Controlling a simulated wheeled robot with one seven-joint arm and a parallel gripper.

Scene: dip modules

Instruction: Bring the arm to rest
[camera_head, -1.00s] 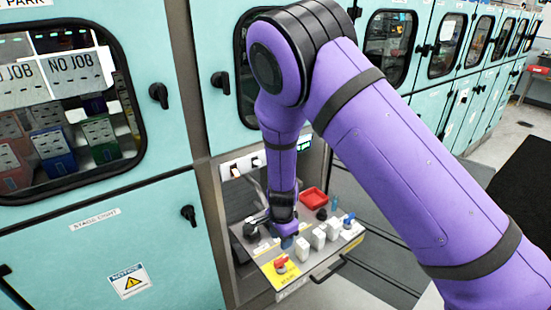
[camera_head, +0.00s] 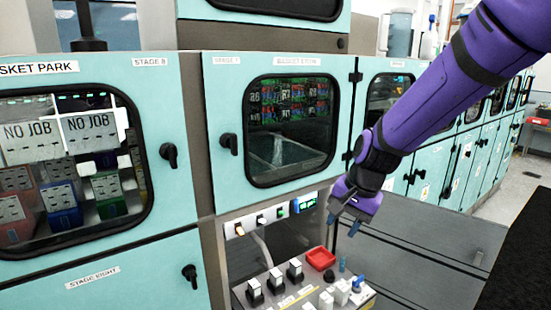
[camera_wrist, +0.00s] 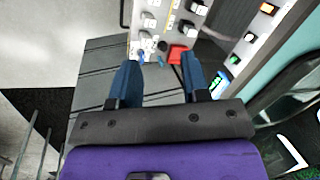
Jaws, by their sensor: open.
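My purple arm reaches in from the upper right in the head view. My gripper (camera_head: 343,222) hangs in front of the teal cabinets, right of the switch panel and above the right end of the control shelf. In the wrist view its two blue fingers (camera_wrist: 157,80) are spread apart with nothing between them.
Teal cabinets with dark windows line the back, with black latches (camera_head: 229,143) sticking out. The switch panel (camera_head: 270,215) has lit green indicators. A dark grey surface (camera_head: 420,250) lies right of the shelf, clear of objects. A black mat (camera_head: 510,240) is at the far right.

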